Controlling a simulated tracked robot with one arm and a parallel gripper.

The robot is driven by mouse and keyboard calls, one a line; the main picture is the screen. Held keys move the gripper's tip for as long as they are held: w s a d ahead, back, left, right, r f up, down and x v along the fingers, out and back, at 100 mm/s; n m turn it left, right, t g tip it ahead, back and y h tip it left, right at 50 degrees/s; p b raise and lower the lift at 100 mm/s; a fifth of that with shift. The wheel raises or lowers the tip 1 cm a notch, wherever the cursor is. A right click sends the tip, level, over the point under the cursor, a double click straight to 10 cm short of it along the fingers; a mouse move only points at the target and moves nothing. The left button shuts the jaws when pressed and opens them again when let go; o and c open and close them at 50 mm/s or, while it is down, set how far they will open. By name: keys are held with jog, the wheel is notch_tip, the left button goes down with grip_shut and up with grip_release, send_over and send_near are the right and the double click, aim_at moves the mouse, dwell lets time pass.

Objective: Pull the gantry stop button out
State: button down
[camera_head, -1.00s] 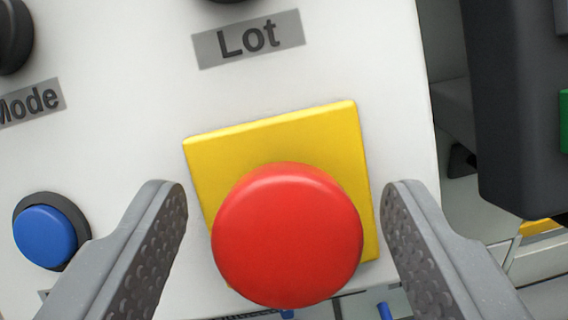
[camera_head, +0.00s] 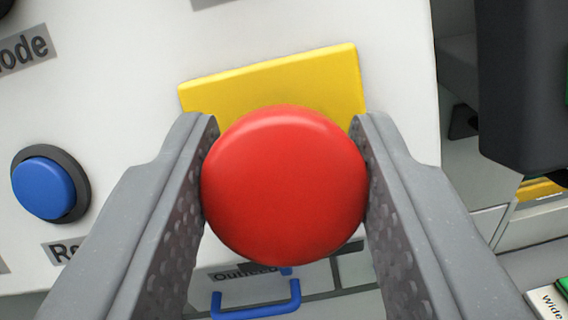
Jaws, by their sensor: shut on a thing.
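The gantry stop button (camera_head: 284,186) is a large round red mushroom head in the middle of the view. It stands in front of a yellow square plate (camera_head: 270,84) on the white panel (camera_head: 120,120). My gripper (camera_head: 284,150) has one grey, dimpled finger on each side of the red head, both touching its edges. It is shut on the button. The head hides the lower part of the plate and the button's stem.
A blue push button (camera_head: 45,188) with a dark collar sits on the panel at the left. A dark grey box (camera_head: 525,85) stands at the right, beyond the panel's edge. A blue handle (camera_head: 257,302) shows below the red head.

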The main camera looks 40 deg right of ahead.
jog(key=shift+a+f, duration=0.1)
jog(key=c, duration=0.9)
grip_release()
jog(key=b+v, duration=0.2)
jog(key=v, duration=1.1)
jog(key=shift+s+a+b, duration=0.25)
jog(key=shift+a+b, duration=0.1)
